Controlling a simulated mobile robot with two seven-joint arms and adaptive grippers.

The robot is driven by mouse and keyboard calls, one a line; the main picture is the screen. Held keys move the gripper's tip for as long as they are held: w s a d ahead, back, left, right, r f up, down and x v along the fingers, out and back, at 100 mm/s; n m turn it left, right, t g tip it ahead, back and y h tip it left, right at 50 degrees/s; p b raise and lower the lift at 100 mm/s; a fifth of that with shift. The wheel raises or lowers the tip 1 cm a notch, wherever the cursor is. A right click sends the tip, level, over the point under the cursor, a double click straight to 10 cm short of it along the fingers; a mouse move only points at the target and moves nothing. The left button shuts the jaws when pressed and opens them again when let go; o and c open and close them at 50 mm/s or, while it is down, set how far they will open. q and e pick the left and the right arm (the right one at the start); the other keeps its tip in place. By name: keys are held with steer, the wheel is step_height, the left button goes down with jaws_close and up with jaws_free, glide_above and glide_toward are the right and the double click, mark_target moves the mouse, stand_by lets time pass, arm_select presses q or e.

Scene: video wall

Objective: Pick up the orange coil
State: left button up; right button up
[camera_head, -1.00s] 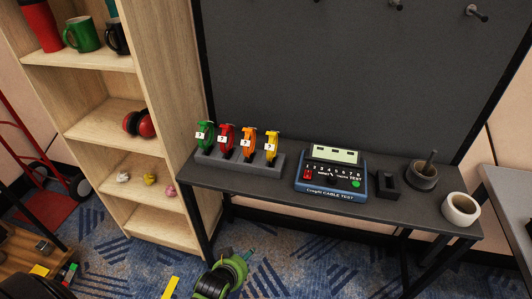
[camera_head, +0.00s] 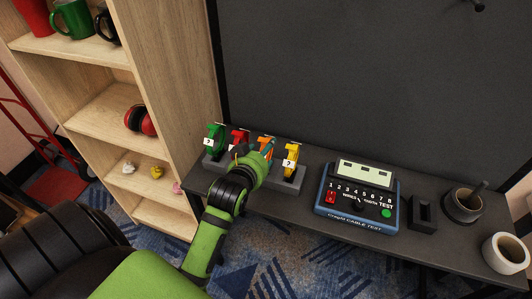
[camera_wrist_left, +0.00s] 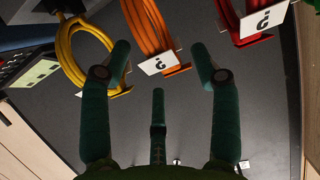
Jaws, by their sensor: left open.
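The orange coil (camera_head: 264,142) stands in the grey rack (camera_head: 283,183) on the dark shelf, between the red coil (camera_head: 239,138) and the yellow coil (camera_head: 290,158). My left gripper (camera_head: 266,151) is at the orange coil and hides much of it. In the left wrist view the orange coil (camera_wrist_left: 146,28) with its white "?" tag lies ahead, between the lines of the two green fingers. The left gripper (camera_wrist_left: 161,48) is open, with a finger on each side of the coil's tag. I cannot tell whether it touches the coil. My right gripper is not in view.
The green coil (camera_head: 214,139) is at the rack's left end. A blue cable tester (camera_head: 358,190), a small black holder (camera_head: 422,211), a dark mortar (camera_head: 463,206) and a white cup (camera_head: 506,253) stand to the right. A wooden shelf unit (camera_head: 165,95) is close on the left.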

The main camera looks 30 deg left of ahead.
arm_select(q)
steer(key=shift+x, duration=1.15)
steer(key=shift+w, duration=0.1)
steer(key=c, duration=1.1)
jaws_close()
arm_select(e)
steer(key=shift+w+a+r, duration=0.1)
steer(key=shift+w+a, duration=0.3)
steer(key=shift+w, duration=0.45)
